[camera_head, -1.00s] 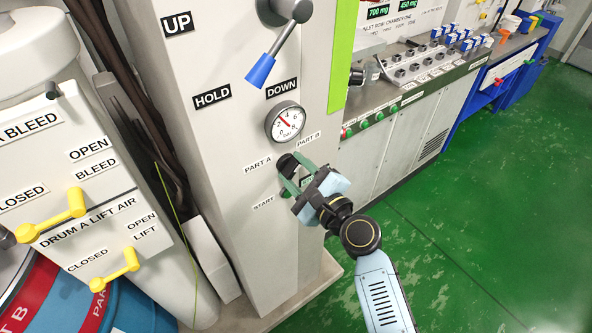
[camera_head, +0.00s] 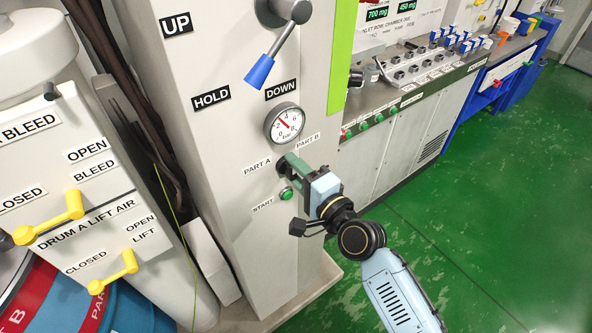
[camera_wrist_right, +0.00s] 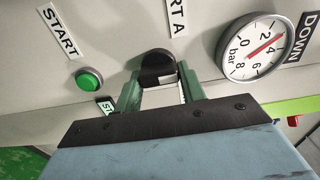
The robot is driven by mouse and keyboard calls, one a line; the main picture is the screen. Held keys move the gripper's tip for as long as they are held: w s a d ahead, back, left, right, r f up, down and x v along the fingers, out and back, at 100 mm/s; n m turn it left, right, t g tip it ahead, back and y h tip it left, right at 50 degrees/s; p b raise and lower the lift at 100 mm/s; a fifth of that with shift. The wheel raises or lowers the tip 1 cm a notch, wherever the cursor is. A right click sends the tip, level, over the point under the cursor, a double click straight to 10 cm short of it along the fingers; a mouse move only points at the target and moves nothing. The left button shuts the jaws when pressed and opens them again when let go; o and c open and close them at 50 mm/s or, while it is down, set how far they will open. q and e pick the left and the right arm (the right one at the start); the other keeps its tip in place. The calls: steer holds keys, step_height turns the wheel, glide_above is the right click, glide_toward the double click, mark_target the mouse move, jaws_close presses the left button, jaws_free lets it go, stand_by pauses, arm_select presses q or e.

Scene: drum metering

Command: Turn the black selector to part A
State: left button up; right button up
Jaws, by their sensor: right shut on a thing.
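The black selector (camera_head: 281,168) is on the grey column, between the PART A label (camera_head: 257,166) and the PART B label (camera_head: 308,141). Its round black knob also shows in the wrist view (camera_wrist_right: 155,64), with a small white mark near its lower edge. My right gripper (camera_head: 287,163) has its green fingers on either side of the selector and is shut on it. In the head view the fingers hide most of the knob, so I cannot tell its exact pointing. My left gripper is not in view.
The green START button (camera_head: 286,194) is just below the selector. A pressure gauge (camera_head: 285,124) is above it, and a blue-tipped lever (camera_head: 260,71) is higher up. Yellow-handled valves (camera_head: 115,273) are at left. Open green floor (camera_head: 490,220) lies at right.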

steer(key=n+p, duration=0.1)
steer(key=n, duration=0.3)
steer(key=shift+r+n, duration=0.1)
steer(key=shift+n, duration=0.2)
steer(key=shift+a+n+p, duration=0.1)
steer(key=shift+n+p, duration=0.5)
steer(key=shift+n, duration=1.4)
steer(key=o, duration=1)
steer(key=shift+s, duration=0.15)
steer(key=v, duration=1.3)
steer(key=shift+s+r+b, duration=0.1)
steer(key=shift+b, duration=0.2)
